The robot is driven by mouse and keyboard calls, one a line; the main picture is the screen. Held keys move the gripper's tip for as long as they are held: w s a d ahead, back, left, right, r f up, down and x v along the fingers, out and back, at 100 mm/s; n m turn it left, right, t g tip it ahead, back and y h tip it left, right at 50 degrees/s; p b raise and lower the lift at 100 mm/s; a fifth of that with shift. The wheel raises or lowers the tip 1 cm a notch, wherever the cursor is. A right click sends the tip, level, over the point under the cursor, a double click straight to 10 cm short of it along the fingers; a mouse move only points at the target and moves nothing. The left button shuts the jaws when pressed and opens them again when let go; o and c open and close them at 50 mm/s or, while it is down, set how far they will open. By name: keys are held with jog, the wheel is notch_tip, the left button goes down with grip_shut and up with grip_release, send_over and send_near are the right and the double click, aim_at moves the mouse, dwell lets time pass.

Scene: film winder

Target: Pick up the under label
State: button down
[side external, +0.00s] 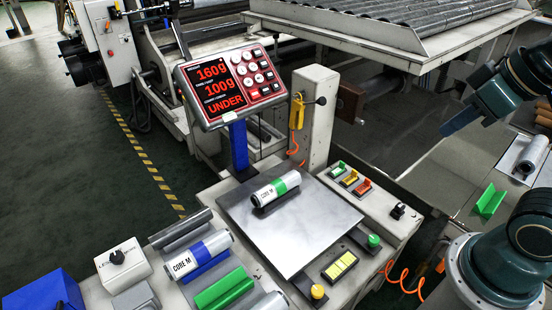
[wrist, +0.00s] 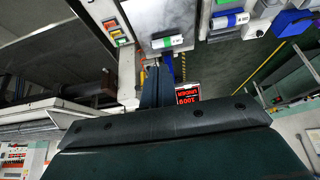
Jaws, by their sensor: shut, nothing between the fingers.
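Three small labels or tabs sit in a row on the panel right of the scale: green (side external: 338,168), yellow (side external: 350,177) and red (side external: 362,187). Their lettering is too small to read, so I cannot tell which is the under label. The row also shows at the upper left of the wrist view (wrist: 115,31). My gripper (side external: 448,130) hangs in the air at the upper right, well apart from the labels. Its fingers (wrist: 158,82) are together and empty in the wrist view.
The display (side external: 228,85) reads 160g, 100g and UNDER. A green-banded roll (side external: 275,188) lies on the scale plate (side external: 310,225). A blue-banded roll (side external: 198,255) lies at the front left. A post (side external: 315,115) with a yellow hand tool (side external: 297,112) stands behind the labels.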

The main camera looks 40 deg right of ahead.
jog(key=c, duration=1.1)
grip_release()
